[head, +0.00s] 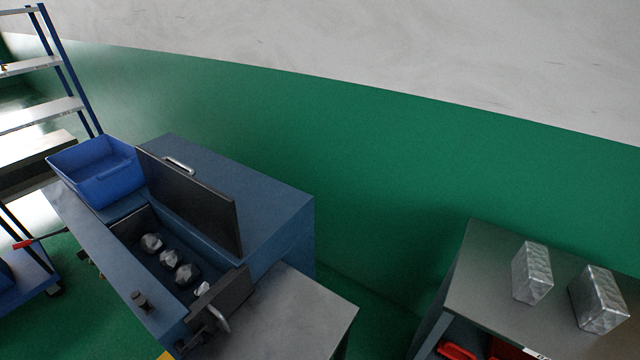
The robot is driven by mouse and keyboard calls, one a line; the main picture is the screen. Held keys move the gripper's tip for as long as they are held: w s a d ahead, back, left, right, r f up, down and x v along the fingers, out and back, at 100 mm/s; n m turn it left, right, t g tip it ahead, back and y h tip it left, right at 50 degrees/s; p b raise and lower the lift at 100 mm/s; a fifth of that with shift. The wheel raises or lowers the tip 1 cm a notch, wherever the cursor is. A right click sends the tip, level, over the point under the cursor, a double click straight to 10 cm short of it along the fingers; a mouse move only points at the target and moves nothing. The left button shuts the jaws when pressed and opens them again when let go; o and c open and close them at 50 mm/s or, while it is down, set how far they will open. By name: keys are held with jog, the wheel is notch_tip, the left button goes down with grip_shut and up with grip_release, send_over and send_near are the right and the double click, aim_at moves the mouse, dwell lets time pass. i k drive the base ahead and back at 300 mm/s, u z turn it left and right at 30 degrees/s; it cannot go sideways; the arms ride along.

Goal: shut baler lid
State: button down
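The baler (285,198) is a blue cabinet at the lower left of the head view. Its dark lid (195,205) stands raised, hinged along the back of the chamber, with a light metal handle (179,165) near its top edge. Several crumpled foil balls (168,257) lie in a row inside the open chamber. A dark end door or plate with a curved handle (217,318) is at the chamber's near right end. My gripper is not in view.
A blue bin (98,172) sits on the baler's far left. A grey table (305,315) adjoins its right side. Two foil blocks (532,272) stand on a separate bench (483,262) at right. Shelving (45,108) is at far left. Green floor shows between baler and bench.

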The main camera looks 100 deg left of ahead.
aim_at(211, 211)
jog(key=i, duration=0.55)
jog(key=u, duration=2.45)
jog(key=i, duration=0.85)
jog(key=u, duration=2.15)
